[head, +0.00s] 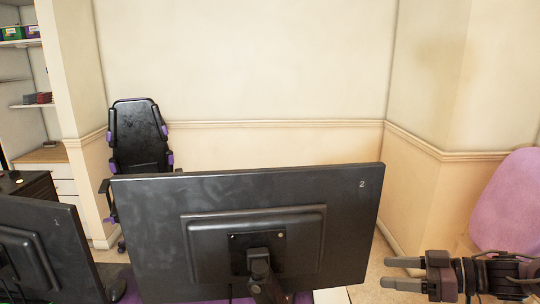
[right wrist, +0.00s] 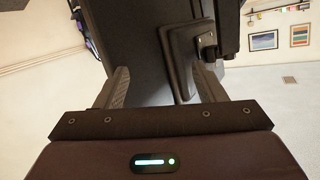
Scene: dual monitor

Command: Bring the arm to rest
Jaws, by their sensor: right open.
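My right gripper (head: 403,273) is at the lower right of the head view, pointing left. Its two fingers are apart with nothing between them. In the right wrist view its open fingers (right wrist: 162,86) show with the dark back of a monitor beyond them. The large monitor (head: 150,225), marked 2, stands with its back to me in the middle of the head view, left of the gripper and apart from it. A second monitor (head: 62,235) is at the lower left. My left gripper is not in view.
A black and purple chair (head: 138,135) stands behind the monitors by the wall. Shelves and drawers (head: 62,184) are at the far left. A purple chair back (head: 510,205) is at the right, close behind my right arm. Floor shows between the large monitor and the right wall.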

